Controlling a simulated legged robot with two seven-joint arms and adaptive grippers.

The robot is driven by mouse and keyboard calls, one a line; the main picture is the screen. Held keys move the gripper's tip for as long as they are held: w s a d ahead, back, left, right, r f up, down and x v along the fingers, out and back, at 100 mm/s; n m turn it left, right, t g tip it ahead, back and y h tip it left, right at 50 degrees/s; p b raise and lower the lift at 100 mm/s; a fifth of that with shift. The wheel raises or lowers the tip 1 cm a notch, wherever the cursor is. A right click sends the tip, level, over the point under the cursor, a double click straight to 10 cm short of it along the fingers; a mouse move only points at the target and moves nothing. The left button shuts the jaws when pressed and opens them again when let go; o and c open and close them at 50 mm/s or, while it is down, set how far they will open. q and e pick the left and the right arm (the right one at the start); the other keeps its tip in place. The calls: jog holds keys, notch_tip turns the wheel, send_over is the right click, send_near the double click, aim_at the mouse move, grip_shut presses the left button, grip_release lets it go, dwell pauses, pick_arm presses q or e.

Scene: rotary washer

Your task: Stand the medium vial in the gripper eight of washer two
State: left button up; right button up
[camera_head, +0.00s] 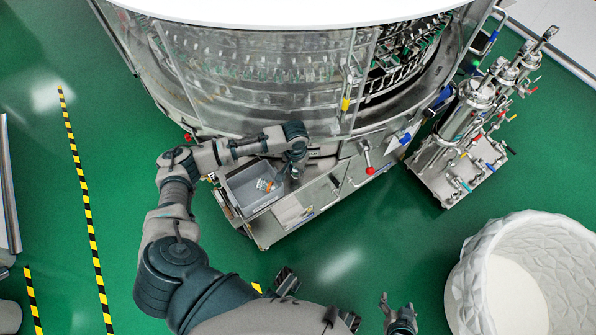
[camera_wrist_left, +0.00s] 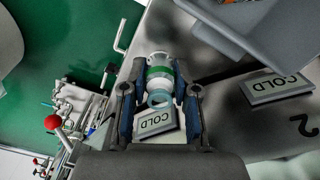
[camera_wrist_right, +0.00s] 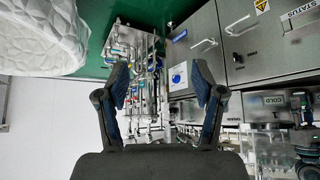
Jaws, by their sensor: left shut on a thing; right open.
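My left gripper (camera_head: 296,172) is over the front ledge of the round washer (camera_head: 225,75), beside a grey bin (camera_head: 240,187). In the left wrist view my left gripper (camera_wrist_left: 160,97) is shut on a clear vial with a green band (camera_wrist_left: 161,72), held between its blue finger pads. The washer's ring of small grippers (camera_head: 260,72) shows behind the glass. I cannot tell which one is gripper eight. A "2" label (camera_wrist_left: 304,125) shows on the metal in the left wrist view. My right gripper (camera_wrist_right: 162,88) is open and empty, low at the front in the head view (camera_head: 400,312).
The bin holds small orange and white items (camera_head: 265,185). COLD plates (camera_wrist_left: 278,88) lie on the ledge. A red-knobbed lever (camera_head: 368,168) juts from the washer front. A piping stand (camera_head: 465,140) and a white textured basket (camera_head: 480,280) are at right. Green floor is free between.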

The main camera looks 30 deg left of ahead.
aim_at(296, 172)
pick_arm(q)
jog(key=shift+w+a+f, duration=0.15)
jog(key=shift+w+a, duration=0.2)
jog(key=shift+w, duration=0.2)
notch_tip(296, 172, down, 3)
jog(key=shift+f+b, duration=0.2)
jog(key=shift+b, duration=0.65)
jog(key=shift+r, duration=0.1)
jog(key=shift+c, duration=0.4)
pick_arm(e)
jog(key=w+a+r+t+y, duration=0.1)
jog(key=w+a+r+t, duration=0.1)
jog(key=w+r+t, duration=0.1)
jog(key=shift+w+t, duration=0.6)
jog(key=shift+w, duration=0.55)
jog(key=shift+r, duration=0.1)
pick_arm(q)
jog(key=o, duration=0.9)
